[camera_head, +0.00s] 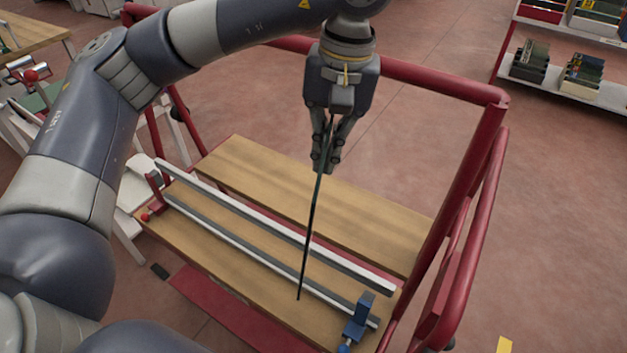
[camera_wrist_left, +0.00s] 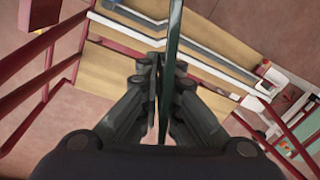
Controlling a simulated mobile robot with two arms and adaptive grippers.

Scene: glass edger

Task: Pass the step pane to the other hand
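The step pane (camera_head: 312,228) is a thin dark green sheet seen nearly edge-on in the head view. It hangs down from my left gripper (camera_head: 326,160), in front of the wooden rack. My left gripper is shut on its upper end. In the left wrist view the pane (camera_wrist_left: 172,45) stands up between the two fingers of my left gripper (camera_wrist_left: 164,88) and runs out at the top edge. The pane's broad face and outline cannot be made out. I cannot tell whether its lower end touches the rack. My right gripper is in neither view.
A red-framed cart (camera_head: 487,135) holds wooden boards (camera_head: 335,200) with pale metal rails (camera_head: 270,225). A blue clamp (camera_head: 358,318) sits at its near right corner. A shelf (camera_head: 575,85) with stacked items stands at the upper right. The floor behind the cart is clear.

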